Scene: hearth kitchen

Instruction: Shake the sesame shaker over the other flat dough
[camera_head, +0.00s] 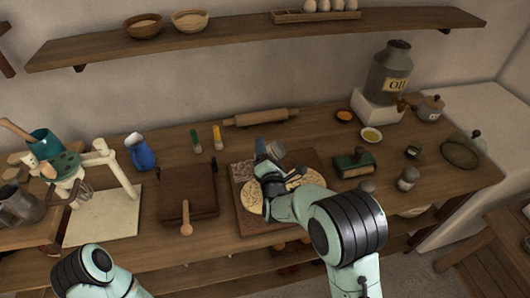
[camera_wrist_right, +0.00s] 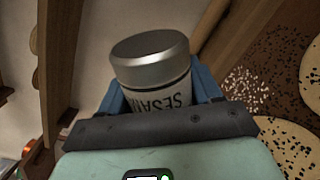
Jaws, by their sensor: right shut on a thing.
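My right gripper (camera_head: 264,157) is shut on the sesame shaker (camera_head: 277,149), above the back of the dark board (camera_head: 309,159). In the right wrist view the shaker (camera_wrist_right: 155,75) sits between the blue fingers (camera_wrist_right: 160,95), its grey cap clear of them and its label partly hidden. One pale flat dough (camera_head: 250,197) lies at the board's left. Another flat dough (camera_head: 310,178) lies at its right, partly behind my arm. Both doughs show dark specks in the right wrist view. White seeds (camera_wrist_right: 254,88) lie scattered on the board. My left gripper is out of view.
A dark wooden box (camera_head: 187,190) with a wooden spoon (camera_head: 186,218) stands left of the board. A green-and-wood brush-like block (camera_head: 353,162) and a small jar (camera_head: 407,178) stand right. A rolling pin (camera_head: 261,117) lies behind. A shelf (camera_head: 250,35) hangs above.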

